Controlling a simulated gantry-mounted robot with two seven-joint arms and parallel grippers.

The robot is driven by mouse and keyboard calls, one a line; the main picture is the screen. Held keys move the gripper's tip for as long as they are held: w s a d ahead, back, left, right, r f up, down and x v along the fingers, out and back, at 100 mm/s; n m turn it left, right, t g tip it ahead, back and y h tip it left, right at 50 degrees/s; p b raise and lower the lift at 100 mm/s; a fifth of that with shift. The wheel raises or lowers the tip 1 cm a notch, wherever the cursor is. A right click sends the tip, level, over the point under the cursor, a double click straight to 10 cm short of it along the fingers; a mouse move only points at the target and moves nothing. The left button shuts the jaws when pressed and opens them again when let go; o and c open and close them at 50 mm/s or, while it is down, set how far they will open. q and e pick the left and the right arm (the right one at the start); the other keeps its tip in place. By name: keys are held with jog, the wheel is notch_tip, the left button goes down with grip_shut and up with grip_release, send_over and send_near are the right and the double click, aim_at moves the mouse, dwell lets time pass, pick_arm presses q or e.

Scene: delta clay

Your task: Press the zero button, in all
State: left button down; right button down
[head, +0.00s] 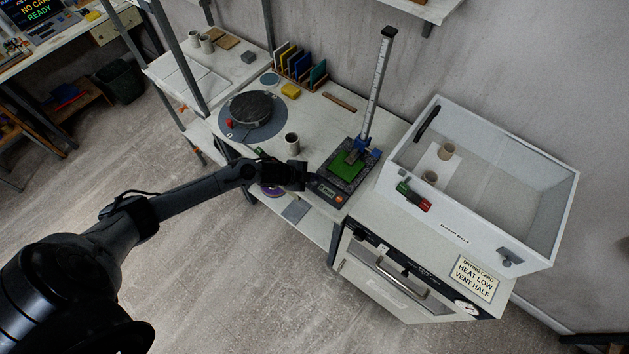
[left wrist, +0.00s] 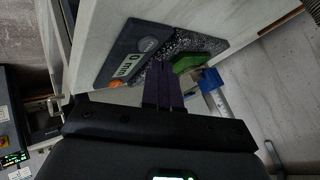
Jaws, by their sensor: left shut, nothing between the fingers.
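A height gauge with a dark speckled base (head: 349,172) stands on the bench, with a tall scale post and a green block (head: 346,163) on its base. Its dark readout unit (head: 323,188) faces the bench's front edge and carries an orange button (head: 339,198). In the left wrist view the readout (left wrist: 124,66) seems to show 0 mm, between a round grey button (left wrist: 148,44) and the orange button (left wrist: 115,84). I cannot read which is marked zero. My left gripper (head: 304,177) is shut and empty beside the unit; its fingers (left wrist: 160,66) overlap the speckled base in the wrist view. Contact cannot be told.
A mug (head: 292,142) stands left of the gauge, near a round turntable (head: 252,112). A white open-topped box (head: 484,222) stands to the right, on a cabinet with a handle (head: 402,279).

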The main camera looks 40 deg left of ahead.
aim_at(312, 184)
pick_arm(q)
jog(key=shift+r+p, duration=2.2)
jog(key=shift+r, duration=0.3)
jog(key=shift+f, duration=0.1)
